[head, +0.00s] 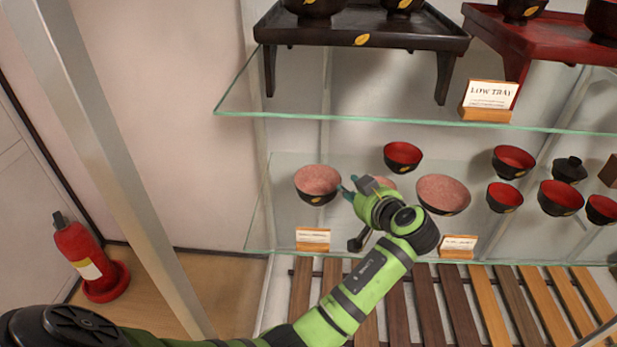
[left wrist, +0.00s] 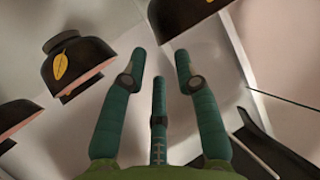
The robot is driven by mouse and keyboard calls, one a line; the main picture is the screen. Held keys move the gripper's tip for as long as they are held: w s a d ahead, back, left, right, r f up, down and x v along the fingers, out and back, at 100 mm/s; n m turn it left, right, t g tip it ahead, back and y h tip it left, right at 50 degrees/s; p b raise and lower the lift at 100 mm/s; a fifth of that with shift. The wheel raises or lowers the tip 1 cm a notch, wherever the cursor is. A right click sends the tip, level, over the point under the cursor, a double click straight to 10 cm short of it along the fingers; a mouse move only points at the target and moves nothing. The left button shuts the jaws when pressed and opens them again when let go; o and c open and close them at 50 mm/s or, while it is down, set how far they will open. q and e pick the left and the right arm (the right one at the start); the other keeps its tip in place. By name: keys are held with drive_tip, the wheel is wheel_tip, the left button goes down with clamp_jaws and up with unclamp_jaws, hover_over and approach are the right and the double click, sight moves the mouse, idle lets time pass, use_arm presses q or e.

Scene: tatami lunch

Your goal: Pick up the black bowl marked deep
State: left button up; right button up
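Several black bowls stand on the lower glass shelf. One with a pink speckled inside (head: 317,182) is just left of my left gripper (head: 349,186). A wider pink-lined bowl (head: 443,195) is to its right, and another pink-lined bowl (head: 383,182) is partly hidden behind the gripper. A red-lined black bowl (head: 403,156) stands farther back. No "deep" marking is legible, so I cannot tell which bowl bears it. In the left wrist view, my left gripper (left wrist: 161,66) has its teal fingers apart with nothing between them. A black bowl with a gold leaf (left wrist: 78,68) is left of them. My right gripper is not visible.
More red-lined bowls (head: 514,160) and a lidded black bowl (head: 570,169) stand at the shelf's right. Small label cards (head: 313,238) line its front. The upper glass shelf (head: 400,118) carries trays overhead. A fire extinguisher (head: 81,249) stands on the floor at left, beyond a metal post (head: 118,160).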

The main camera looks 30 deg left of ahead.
sight(339, 177)
use_arm(q)
drive_tip(key=shift+x, duration=1.05)
drive_tip(key=shift+r+x, duration=0.15)
drive_tip(key=shift+x, duration=1.05)
drive_tip(key=shift+r+x, duration=0.1)
drive_tip(key=shift+x, duration=1.1)
drive_tip(key=shift+w+r, duration=0.1)
drive_tip(key=shift+w, duration=0.15)
clamp_jaws()
